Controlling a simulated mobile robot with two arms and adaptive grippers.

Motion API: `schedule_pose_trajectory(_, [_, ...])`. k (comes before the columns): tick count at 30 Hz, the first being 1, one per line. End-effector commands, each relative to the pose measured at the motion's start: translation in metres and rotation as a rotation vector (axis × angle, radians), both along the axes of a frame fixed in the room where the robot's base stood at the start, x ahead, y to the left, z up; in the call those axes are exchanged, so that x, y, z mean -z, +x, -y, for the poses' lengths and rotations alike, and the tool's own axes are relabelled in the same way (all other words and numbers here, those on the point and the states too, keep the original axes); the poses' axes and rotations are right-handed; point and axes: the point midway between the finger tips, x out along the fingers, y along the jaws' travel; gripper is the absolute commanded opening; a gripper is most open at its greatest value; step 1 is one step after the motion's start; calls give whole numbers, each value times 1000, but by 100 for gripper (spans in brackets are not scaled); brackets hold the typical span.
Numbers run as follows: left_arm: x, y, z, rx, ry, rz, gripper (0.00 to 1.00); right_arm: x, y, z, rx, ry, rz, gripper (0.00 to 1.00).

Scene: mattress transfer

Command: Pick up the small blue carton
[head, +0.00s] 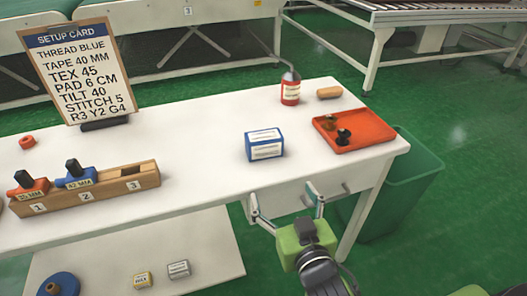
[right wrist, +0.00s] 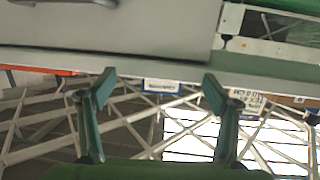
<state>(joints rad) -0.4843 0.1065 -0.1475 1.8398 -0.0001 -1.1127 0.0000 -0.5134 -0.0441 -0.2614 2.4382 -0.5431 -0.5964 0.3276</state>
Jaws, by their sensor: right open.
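My right gripper (head: 284,203) is open and empty, in front of the table edge and nearer to me than the carton. In the right wrist view the carton (right wrist: 162,87) shows small, beyond and between the spread fingertips (right wrist: 159,84), apart from them. My left gripper does not show.
An orange tray (head: 372,138) with dark small parts lies right of the carton; a red bottle (head: 290,90) stands behind. A wooden block rack (head: 110,190) and setup card (head: 80,75) are at left. A green bin (head: 420,170) stands beside the table. Table space around the carton is clear.

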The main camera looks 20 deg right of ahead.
Motion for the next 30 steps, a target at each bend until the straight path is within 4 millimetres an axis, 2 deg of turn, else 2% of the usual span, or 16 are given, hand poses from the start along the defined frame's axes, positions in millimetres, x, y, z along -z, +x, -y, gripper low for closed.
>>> schedule_pose_trajectory(1, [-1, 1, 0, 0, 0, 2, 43, -23, 1, -1, 3, 6, 69, 82])
schedule_pose_trajectory(3, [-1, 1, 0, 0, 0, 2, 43, -42, 3, -5, -5, 7, 131, 82])
schedule_pose_trajectory(7, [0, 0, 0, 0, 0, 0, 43, -60, 8, -9, -12, 9, 191, 82])
schedule_pose_trajectory(21, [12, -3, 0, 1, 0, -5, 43, -61, 80, -6, -14, 7, 194, 82])
schedule_pose_trajectory(30, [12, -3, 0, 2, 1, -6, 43, -64, 102, -5, -14, 7, 194, 82])
